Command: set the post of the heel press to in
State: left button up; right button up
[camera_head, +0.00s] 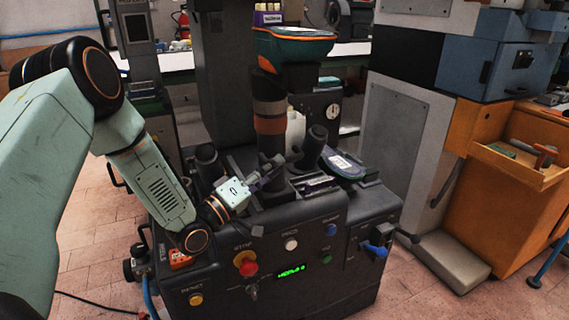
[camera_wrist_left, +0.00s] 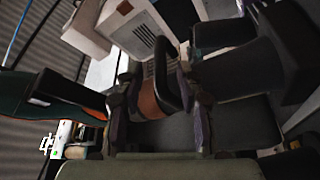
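The heel press (camera_head: 320,235) is a dark machine with a front control panel. Its upright post (camera_head: 269,108) is a thick dark column with brown and orange bands. A teal and orange head piece (camera_head: 293,45) sits at its top. My left gripper (camera_head: 270,170) reaches in from the left, low beside the post. In the left wrist view its two dark fingers (camera_wrist_left: 160,110) stand apart, with the brown-banded part (camera_wrist_left: 148,102) showing between or beyond them. I cannot tell whether they touch it. My right gripper is not in view.
The panel has a red stop knob (camera_head: 249,268), a white button (camera_head: 291,244), a green display (camera_head: 291,272) and a blue handle (camera_head: 376,250). Dark upright parts (camera_head: 312,146) stand close right of the post. An orange cabinet with an open tray (camera_head: 518,165) stands at the right.

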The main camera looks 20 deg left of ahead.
aim_at(280, 140)
pick_arm(q)
jog(key=shift+b+x, duration=0.5)
jog(key=shift+x, duration=1.75)
grip_shut()
